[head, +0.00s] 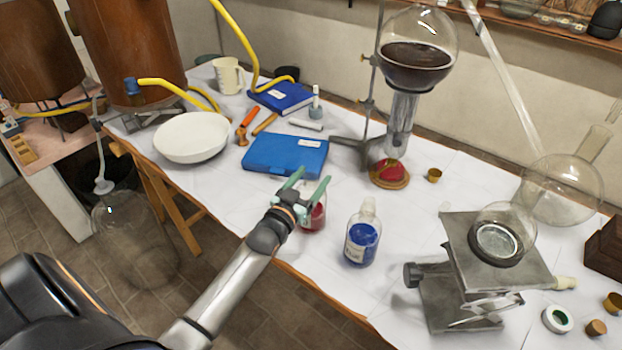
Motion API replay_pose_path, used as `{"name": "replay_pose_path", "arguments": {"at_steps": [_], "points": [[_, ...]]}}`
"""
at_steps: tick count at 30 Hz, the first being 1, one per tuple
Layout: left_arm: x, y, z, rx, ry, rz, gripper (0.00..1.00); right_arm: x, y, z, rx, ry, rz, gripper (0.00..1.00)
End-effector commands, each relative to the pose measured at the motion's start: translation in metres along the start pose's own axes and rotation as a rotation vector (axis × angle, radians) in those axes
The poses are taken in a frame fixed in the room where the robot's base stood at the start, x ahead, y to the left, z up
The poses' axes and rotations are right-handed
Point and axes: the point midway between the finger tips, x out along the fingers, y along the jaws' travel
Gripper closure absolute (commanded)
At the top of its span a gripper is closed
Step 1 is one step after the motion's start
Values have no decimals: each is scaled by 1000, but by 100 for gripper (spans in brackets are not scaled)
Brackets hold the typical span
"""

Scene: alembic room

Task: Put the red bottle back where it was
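The red bottle (317,218), clear glass with red contents, stands on the white-covered table near its front edge. Its upper part is partly hidden behind my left gripper (311,180). My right gripper is not in view.
A blue bottle (362,240) stands just right of the red one. A lab jack (495,250) with glassware is further right. A blue case (285,155), a white bowl (191,137) and a stand with a round flask (418,50) are behind.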

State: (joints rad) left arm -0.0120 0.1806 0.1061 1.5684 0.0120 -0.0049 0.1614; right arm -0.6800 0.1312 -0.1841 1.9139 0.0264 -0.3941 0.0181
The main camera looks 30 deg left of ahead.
Motion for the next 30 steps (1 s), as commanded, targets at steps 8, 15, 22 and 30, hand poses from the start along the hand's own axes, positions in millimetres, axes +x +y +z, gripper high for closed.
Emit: {"name": "replay_pose_path", "arguments": {"at_steps": [8,15,22,30], "points": [[-2,0,-1,0,-1,0,27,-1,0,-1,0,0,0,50],[-35,0,0,0,-3,-1,27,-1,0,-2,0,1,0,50],[-80,0,0,0,-3,0,27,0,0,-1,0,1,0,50],[-114,0,-1,0,-1,0,27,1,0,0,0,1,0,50]]}}
